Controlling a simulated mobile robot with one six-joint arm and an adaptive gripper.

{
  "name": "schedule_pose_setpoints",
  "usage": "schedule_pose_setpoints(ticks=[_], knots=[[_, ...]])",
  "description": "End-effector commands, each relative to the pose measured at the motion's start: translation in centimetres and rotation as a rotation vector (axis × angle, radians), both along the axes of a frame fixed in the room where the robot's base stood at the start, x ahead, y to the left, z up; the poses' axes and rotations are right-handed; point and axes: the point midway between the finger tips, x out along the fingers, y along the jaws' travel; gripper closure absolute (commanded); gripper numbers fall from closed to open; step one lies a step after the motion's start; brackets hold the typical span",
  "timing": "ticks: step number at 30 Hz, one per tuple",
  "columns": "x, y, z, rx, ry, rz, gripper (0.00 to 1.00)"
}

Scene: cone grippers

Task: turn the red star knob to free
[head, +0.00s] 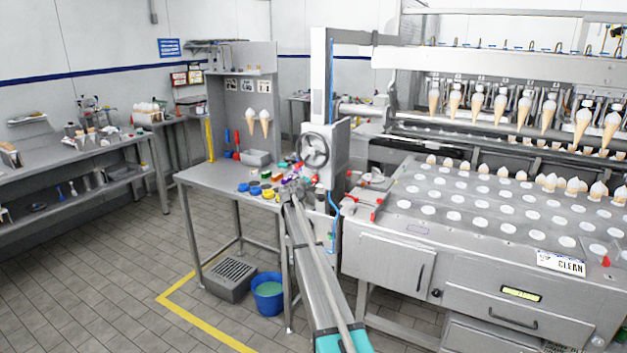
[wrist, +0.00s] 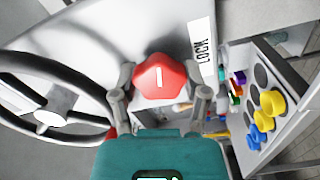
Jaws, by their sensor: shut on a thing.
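The red star knob (wrist: 160,77) sits in the middle of the wrist view, on a pale grey panel. A short white mark on its face stands nearly upright in the picture. A white label reading LOCK (wrist: 202,50) is to the right of the knob, its letters sideways. No label reading free shows. My gripper (wrist: 161,88) has a finger on each side of the knob and is shut on it. In the head view my gripper (head: 293,186) is at the grey machine column, below the handwheel; the knob is too small to make out surely there.
The spoked handwheel (wrist: 48,118) is close to the left of my gripper; it also shows in the head view (head: 314,151). A side table (head: 225,180) with coloured caps is to the left. A steel cone machine (head: 395,210) stands to the right. A blue bucket (head: 268,283) is on the floor.

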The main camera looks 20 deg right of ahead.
Motion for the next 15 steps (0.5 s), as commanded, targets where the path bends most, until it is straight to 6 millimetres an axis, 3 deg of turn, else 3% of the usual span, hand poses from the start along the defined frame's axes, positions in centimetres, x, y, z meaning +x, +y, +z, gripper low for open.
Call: schedule_pose_setpoints(ticks=[15], knots=[[0.22,-0.01,0.06,-0.173,0.218,0.004,0.89]])
